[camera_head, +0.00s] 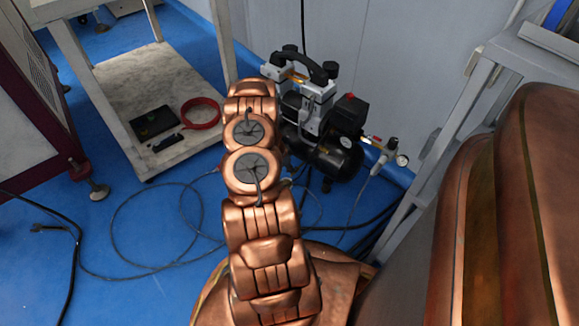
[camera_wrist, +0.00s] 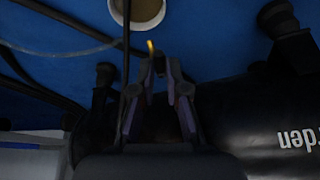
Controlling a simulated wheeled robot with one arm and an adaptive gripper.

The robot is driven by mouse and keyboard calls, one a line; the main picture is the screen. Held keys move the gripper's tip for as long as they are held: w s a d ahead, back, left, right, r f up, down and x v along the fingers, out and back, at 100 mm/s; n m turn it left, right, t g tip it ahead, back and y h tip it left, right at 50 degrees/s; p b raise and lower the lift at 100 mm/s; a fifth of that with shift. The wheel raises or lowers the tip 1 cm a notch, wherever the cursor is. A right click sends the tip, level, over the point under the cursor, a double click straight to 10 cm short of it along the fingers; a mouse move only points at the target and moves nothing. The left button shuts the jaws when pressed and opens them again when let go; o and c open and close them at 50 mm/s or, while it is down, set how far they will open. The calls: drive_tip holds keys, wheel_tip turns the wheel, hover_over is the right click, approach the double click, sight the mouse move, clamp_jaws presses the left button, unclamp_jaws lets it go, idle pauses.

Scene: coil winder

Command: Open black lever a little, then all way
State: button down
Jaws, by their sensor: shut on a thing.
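In the wrist view my gripper (camera_wrist: 158,65) points at the compressor's underside, and its two fingers come together at the tips. They are shut on a small dark piece, which I take to be the black lever (camera_wrist: 159,66); it is dim and mostly hidden by the fingers. A small yellow tip (camera_wrist: 150,46) shows just beyond the fingertips. In the head view my copper arm hides my gripper and the lever. The air compressor (camera_head: 330,158), with a black tank and silver motor heads, stands on the floor behind my arm.
The black tank (camera_wrist: 285,125) lies close at the right of my fingers, with dark rubber feet (camera_wrist: 278,18) nearby. Hoses and cables (camera_head: 115,225) loop over the blue floor. A white shelf (camera_head: 150,90) stands left, a grey frame (camera_head: 430,140) right.

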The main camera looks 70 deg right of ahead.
drive_tip(key=shift+s, duration=0.15)
drive_tip(key=shift+n, duration=0.3)
drive_tip(key=shift+s+f+n+b, duration=0.15)
drive_tip(key=shift+n+b, duration=0.35)
drive_tip(key=shift+b, duration=0.65)
drive_tip(key=shift+t+b, duration=0.3)
drive_tip(key=shift+b, duration=0.6)
drive_tip(key=n+b, duration=0.1)
drive_tip(key=b, duration=0.2)
drive_tip(key=shift+s+a+h+b, duration=0.1)
drive_tip(key=shift+h+b, duration=0.2)
drive_tip(key=shift+b, duration=0.1)
drive_tip(key=shift+n+b, duration=0.4)
drive_tip(key=shift+s+r+n+t, duration=0.15)
drive_tip(key=shift+r+n+t, duration=0.1)
drive_tip(key=shift+n+t, duration=0.15)
drive_tip(key=shift+s+a, duration=0.1)
drive_tip(key=shift+a, duration=0.05)
drive_tip(key=shift+a+f+n, duration=0.1)
drive_tip(key=shift+a+n, duration=0.05)
drive_tip(key=shift+n, duration=0.15)
